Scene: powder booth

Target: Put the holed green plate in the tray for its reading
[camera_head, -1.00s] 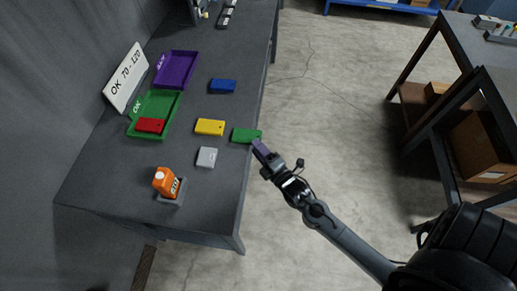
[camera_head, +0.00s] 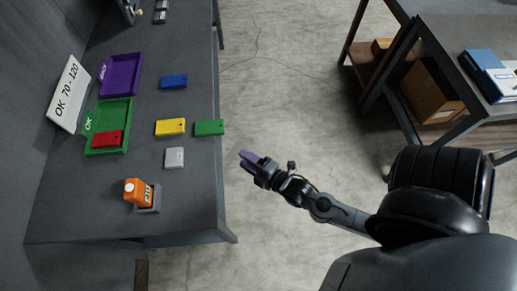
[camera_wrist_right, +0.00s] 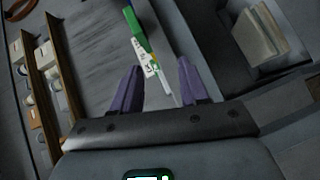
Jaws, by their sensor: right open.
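The green plate (camera_head: 209,127) lies flat at the table's right edge, its end slightly over the edge, with a small dark hole near that end. My right gripper (camera_head: 247,160) is off the table, right of and nearer than the plate, apart from it. Its purple fingers are spread and empty, also in the right wrist view (camera_wrist_right: 160,88). The green tray (camera_head: 116,111) marked OK holds a red plate (camera_head: 107,140). The purple tray (camera_head: 121,75) behind it is empty; its label is too small to read. A white sign (camera_head: 69,94) reads "OK 70 - 120". My left gripper is not in view.
On the table are a yellow plate (camera_head: 170,127), a blue plate (camera_head: 174,82), a grey block (camera_head: 174,157) and an orange device (camera_head: 137,191) on a grey stand. A cardboard box (camera_head: 432,92) sits on a rack at right. The floor between is clear.

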